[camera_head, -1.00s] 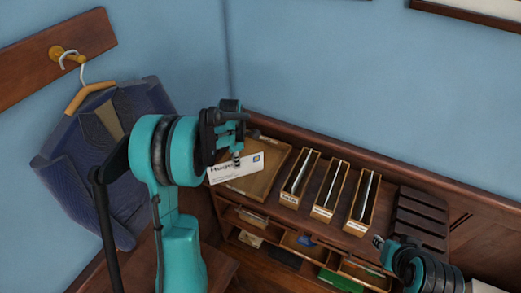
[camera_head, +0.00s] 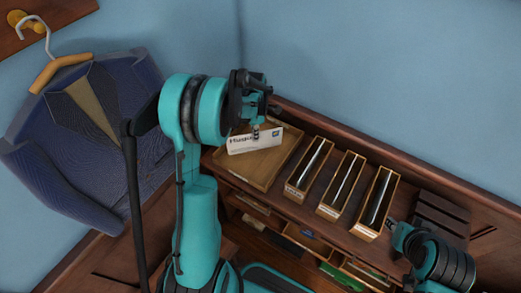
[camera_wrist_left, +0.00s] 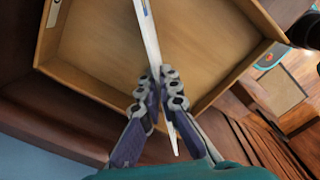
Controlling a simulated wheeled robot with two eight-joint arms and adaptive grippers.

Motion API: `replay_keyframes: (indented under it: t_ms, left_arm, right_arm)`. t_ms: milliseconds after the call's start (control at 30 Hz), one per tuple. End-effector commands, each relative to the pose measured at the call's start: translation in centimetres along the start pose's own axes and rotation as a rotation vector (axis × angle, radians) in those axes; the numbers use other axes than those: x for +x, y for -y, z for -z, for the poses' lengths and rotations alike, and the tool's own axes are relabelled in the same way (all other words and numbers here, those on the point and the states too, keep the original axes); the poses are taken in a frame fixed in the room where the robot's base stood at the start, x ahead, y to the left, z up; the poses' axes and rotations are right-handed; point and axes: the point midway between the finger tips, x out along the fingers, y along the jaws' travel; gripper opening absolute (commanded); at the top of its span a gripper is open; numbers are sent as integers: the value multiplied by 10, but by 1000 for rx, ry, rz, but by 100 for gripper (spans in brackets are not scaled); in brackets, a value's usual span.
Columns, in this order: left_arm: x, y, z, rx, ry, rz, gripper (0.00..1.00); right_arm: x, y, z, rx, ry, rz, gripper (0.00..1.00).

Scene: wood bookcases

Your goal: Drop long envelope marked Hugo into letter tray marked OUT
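A long white envelope marked Hugo (camera_head: 265,141) is held by my left gripper (camera_head: 256,131) over a shallow wooden tray (camera_head: 262,177). In the left wrist view the gripper (camera_wrist_left: 160,92) is shut on the envelope (camera_wrist_left: 149,38), seen nearly edge-on above the tray's floor (camera_wrist_left: 100,40). The envelope appears raised above the tray. A pale label (camera_wrist_left: 53,12) shows on the tray's wall, but its word cannot be read. My right gripper (camera_head: 392,224) is at the lower right, partly cut off by its arm; its opening is unclear.
Three narrow wooden boxes with labels (camera_head: 308,168) (camera_head: 341,185) (camera_head: 377,204) stand right of the tray on the cabinet top. A dark slatted rack (camera_head: 440,218) is farther right. Open cubbyholes (camera_head: 305,241) lie below. A jacket (camera_head: 85,130) hangs at the left.

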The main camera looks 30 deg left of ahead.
Motion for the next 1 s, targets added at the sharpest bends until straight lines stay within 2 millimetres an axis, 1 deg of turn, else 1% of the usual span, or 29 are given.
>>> replay_keyframes:
  t_ms: [33,100,333,367,400,433,467,800,867,967,1000]
  left_arm:
    - [6,0,0,0,0,0,0]
    - [9,0,0,0,0,0,0]
    - [8,0,0,0,0,0,0]
    - [8,0,0,0,0,0,5]
    - [8,0,0,0,0,0,16]
    - [8,0,0,0,0,0,24]
    - [8,0,0,0,0,0,29]
    - [5,0,0,0,0,0,29]
    - [0,0,0,0,0,0,29]
    - [-15,0,0,0,0,0,29]
    - [-23,0,0,0,0,0,29]
  right_arm:
    - [4,0,-3,0,0,0,29]
    - [5,0,-3,0,0,0,29]
    - [4,0,-3,0,0,0,29]
    - [4,0,-3,0,0,0,29]
    - [4,0,-3,0,0,0,29]
    - [4,0,-3,0,0,0,29]
    - [4,0,-3,0,0,0,29]
    - [4,0,-3,0,0,0,29]
    - [4,0,-3,0,0,0,29]
    - [4,0,-3,0,0,0,29]
    - [4,0,-3,0,0,0,29]
